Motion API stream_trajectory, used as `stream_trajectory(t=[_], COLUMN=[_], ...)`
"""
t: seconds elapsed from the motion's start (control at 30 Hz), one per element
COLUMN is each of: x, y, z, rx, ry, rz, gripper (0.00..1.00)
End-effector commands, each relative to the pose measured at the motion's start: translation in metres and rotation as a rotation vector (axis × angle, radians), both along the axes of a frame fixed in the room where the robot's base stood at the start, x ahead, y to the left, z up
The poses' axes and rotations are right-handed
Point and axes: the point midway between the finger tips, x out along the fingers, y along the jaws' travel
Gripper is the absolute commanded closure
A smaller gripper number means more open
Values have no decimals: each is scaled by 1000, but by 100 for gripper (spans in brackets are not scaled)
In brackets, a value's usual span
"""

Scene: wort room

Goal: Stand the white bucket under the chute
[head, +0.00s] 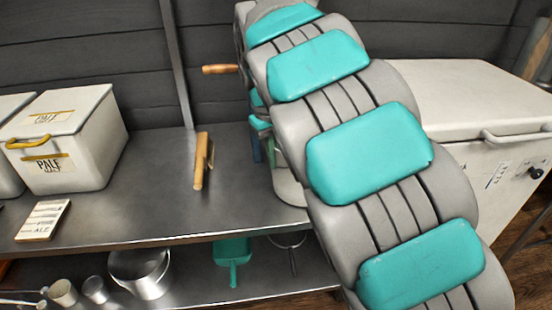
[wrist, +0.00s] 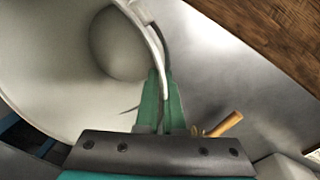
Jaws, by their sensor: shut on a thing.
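The white bucket (wrist: 50,75) fills the left of the wrist view, its open mouth and inner wall facing the camera. My gripper (wrist: 163,90) is shut on its rim, with one green finger on each side of the wall. In the head view my arm hides most of the bucket (head: 289,188); a pale strip shows low beside the arm, over the steel counter. My gripper (head: 259,140) shows there only in part. I cannot tell whether the bucket touches the counter. I cannot make out the chute; my arm covers the middle of the head view.
A wooden crank handle (head: 220,69) sticks out left of my arm. A wooden-handled tool (head: 201,162) lies on the steel counter (head: 150,180). A white malt box (head: 75,150) and a label block (head: 43,220) stand left. A white chest (head: 470,110) stands right.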

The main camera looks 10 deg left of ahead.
Motion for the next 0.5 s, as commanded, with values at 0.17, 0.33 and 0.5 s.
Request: stream_trajectory(t=[0.17, 0.33, 0.5], x=[1, 1, 1], y=[1, 1, 1], z=[0, -3, -2], rx=[1, 2, 2], ry=[-3, -4, -4], rz=[1, 1, 1], gripper=[100, 100, 77])
